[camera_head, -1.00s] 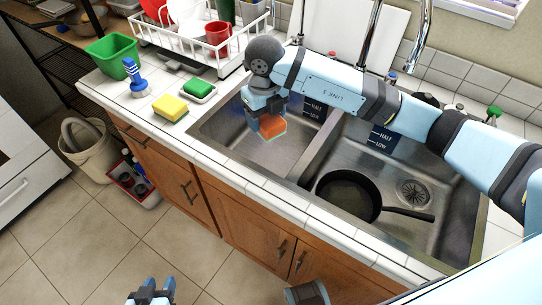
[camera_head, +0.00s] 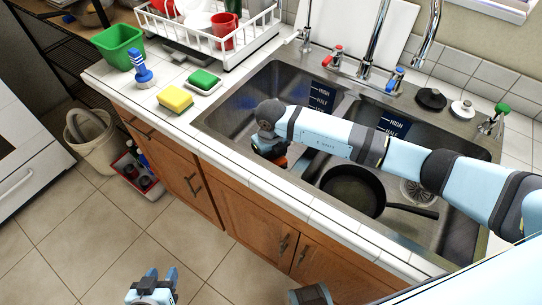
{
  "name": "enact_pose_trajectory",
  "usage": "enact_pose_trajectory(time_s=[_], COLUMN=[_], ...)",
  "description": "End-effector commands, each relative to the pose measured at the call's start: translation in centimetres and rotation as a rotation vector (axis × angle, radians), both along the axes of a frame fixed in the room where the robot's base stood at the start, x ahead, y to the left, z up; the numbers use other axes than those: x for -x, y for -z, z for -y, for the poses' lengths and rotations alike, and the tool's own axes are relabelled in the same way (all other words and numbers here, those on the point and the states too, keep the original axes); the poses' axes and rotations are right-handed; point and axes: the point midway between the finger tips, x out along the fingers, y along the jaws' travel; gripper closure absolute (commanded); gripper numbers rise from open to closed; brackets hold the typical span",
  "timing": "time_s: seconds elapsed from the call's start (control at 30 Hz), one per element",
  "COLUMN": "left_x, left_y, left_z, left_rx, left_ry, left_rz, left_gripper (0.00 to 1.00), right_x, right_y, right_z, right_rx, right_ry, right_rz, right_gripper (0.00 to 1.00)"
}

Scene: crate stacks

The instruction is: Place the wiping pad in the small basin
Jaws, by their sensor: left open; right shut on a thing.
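The sink has a smaller left basin (camera_head: 278,88) and a larger right basin. My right gripper (camera_head: 271,150) reaches down into the left basin, low over its front part near the divider. It is shut on the orange wiping pad (camera_head: 280,161), of which only a small part shows under the wrist. The gripper's fingers are mostly hidden, and I cannot tell whether the pad touches the basin floor. My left gripper (camera_head: 157,280) is open and empty, low in front of the cabinets, far from the sink.
A black pan (camera_head: 352,191) lies in the right basin. A yellow sponge (camera_head: 175,98), a green sponge (camera_head: 203,80), a blue brush (camera_head: 141,72) and a green bin (camera_head: 119,46) stand on the left counter. A white dish rack (camera_head: 200,45) and faucets (camera_head: 375,45) are behind.

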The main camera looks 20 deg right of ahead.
Motion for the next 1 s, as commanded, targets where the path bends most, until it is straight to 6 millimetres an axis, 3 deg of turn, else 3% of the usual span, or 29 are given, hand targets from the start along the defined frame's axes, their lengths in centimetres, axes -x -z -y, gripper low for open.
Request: enact_pose_trajectory(time_s=[0.07, 0.43, 0.47, 0.57, 0.83, 1.0], left_x=[0.0, -0.1, -0.1, -0.1, 0.0, 0.0], left_y=[0.0, 0.2, 0.2, 0.1, 0.0, -0.2], left_z=[0.1, 0.2, 0.2, 0.1, -0.1, -0.1], left_rx=[0.003, 0.007, 0.006, 0.004, -0.004, -0.006], left_ry=[-0.002, -0.005, -0.004, -0.002, 0.004, 0.005], left_rz=[0.0, 0.001, 0.001, 0.001, 0.001, 0.002], left_gripper=[0.57, 0.57, 0.57, 0.57, 0.57, 0.57], right_x=[0.0, 0.0, 0.0, 0.0, 0.0, -0.1], right_y=[0.9, 1.4, 1.3, 1.3, 1.2, -0.3], right_z=[0.0, 0.0, 0.0, 0.0, 0.0, 0.0], right_rx=[0.001, 0.001, 0.001, 0.001, 0.001, -0.001], right_ry=[0.0, -0.001, -0.001, -0.001, -0.001, -0.001], right_rz=[0.0, 0.001, 0.001, 0.001, 0.001, 0.004], right_gripper=[0.63, 0.63, 0.35, 0.12, 0.12, 0.12])
